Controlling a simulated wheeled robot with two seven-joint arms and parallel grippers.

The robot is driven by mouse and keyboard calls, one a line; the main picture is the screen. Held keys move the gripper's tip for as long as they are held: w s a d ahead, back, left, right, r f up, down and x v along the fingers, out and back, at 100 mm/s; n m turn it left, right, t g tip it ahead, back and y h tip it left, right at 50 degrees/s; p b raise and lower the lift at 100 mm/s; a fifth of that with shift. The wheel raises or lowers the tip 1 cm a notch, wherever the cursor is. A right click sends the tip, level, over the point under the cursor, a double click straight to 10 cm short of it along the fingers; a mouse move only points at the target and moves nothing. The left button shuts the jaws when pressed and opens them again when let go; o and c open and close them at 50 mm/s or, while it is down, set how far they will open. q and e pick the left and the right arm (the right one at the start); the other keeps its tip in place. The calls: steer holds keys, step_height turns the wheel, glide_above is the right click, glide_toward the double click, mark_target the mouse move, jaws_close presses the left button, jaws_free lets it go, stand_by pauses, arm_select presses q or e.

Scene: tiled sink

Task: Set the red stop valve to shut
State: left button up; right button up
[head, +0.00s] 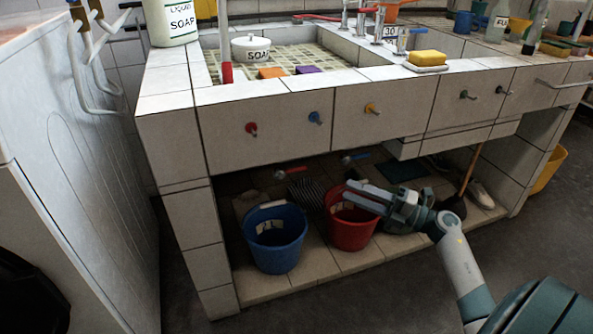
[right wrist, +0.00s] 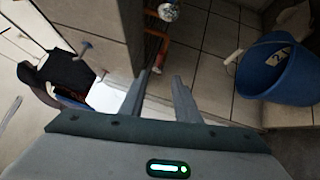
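The red stop valve (head: 291,171) shows in the head view as a small red lever with a pale body, in the shaded space under the sink counter, above the blue bucket. The lever looks roughly sideways; its exact angle is hard to tell. My right gripper (head: 347,193) is open and empty in front of the red bucket, to the right of and lower than the valve, apart from it. In the right wrist view my right gripper (right wrist: 160,83) has its fingers spread with nothing between them. An orange-red piece (right wrist: 156,48) shows beyond them. My left gripper is out of view.
A blue bucket (head: 275,240) and a red bucket (head: 350,226) stand on the tiled shelf. A blue-handled valve (head: 355,158) is right of the red one. Red (head: 251,129), blue (head: 315,117) and yellow (head: 371,108) knobs are on the front panel above.

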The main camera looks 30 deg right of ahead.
mark_target(297, 170)
steer(key=shift+w, duration=0.1)
steer(key=b+x, duration=0.2)
steer(key=x, duration=1.5)
steer(key=shift+a+b, duration=0.1)
steer(key=shift+b, duration=0.3)
jaws_close()
